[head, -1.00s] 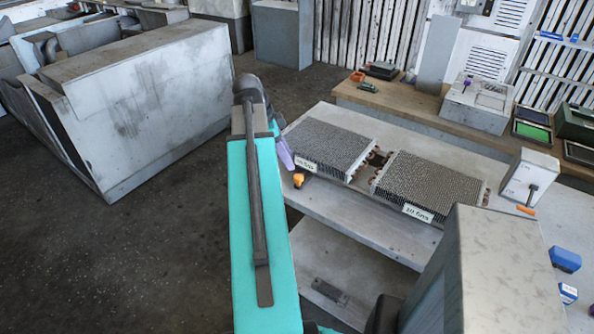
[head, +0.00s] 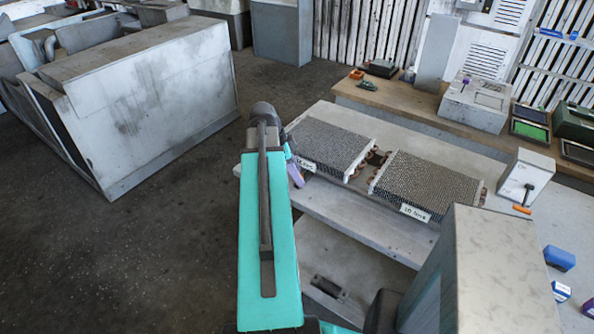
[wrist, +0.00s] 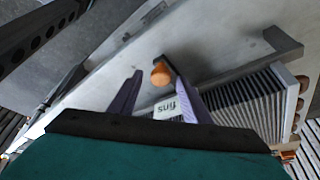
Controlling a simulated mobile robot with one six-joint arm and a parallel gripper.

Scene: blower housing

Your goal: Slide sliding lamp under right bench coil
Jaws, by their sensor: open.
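My gripper (wrist: 150,68) is open, with its purple fingers on either side of a small orange knob (wrist: 161,76) in the wrist view. The knob may be part of the sliding lamp; I cannot tell for sure. It stands near the left bench coil (wrist: 235,105), beside its "fins" label. In the head view my gripper (head: 294,174) is partly hidden by my arm, at the front left of the left coil (head: 328,146), and the knob is hidden. The right bench coil (head: 428,184) sits on the same bench, with a label on its front.
The bench (head: 345,205) has a bare front strip and a lower shelf bearing a dark grey block (head: 328,287). A switch box (head: 525,177) stands right of the right coil. A wooden counter (head: 410,112) runs behind. Open floor lies to the left.

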